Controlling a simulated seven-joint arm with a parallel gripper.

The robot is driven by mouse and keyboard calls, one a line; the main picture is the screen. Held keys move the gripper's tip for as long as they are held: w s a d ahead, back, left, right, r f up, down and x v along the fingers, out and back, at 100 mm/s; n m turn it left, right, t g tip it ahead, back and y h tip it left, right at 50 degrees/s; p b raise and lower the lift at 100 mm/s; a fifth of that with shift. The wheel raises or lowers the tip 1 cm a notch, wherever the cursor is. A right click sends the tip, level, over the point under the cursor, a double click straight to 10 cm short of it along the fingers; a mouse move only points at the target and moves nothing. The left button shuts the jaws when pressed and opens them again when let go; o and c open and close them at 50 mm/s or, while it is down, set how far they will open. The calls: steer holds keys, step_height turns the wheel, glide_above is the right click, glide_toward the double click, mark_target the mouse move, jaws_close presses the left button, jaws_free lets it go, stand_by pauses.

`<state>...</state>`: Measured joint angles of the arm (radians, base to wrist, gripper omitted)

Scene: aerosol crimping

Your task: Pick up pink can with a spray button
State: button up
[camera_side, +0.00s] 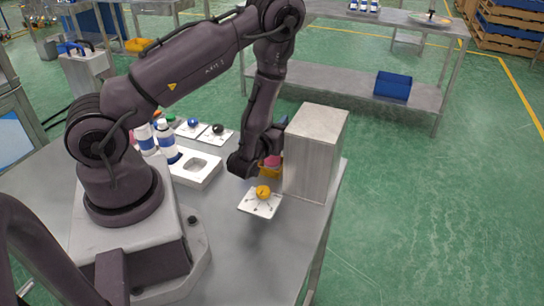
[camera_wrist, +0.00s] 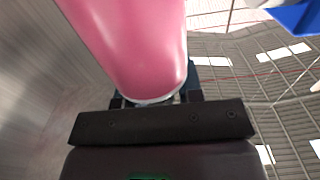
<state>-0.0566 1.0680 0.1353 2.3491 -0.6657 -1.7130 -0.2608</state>
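A pink can (camera_wrist: 130,45) fills the upper middle of the wrist view, its pale lower rim facing my gripper. My dark fingers (camera_wrist: 155,101) show at both sides of this rim, close against the can. Whether they press on it is not clear. In the side view my gripper (camera_side: 243,164) is low beside a grey metal box, and a bit of pink (camera_side: 272,160) shows just right of it, mostly hidden by my arm. The top of the can and any spray button on it are not in view.
The grey box (camera_side: 312,160) stands close to the right of my gripper. An orange-yellow piece (camera_side: 269,171) is under the pink. In front lies a white plate (camera_side: 254,207) with a yellow knob (camera_side: 263,191). A white holder (camera_side: 191,177) and white-blue bottles (camera_side: 166,141) stand left.

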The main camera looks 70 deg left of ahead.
jaws_close()
steer(key=shift+r, duration=0.1)
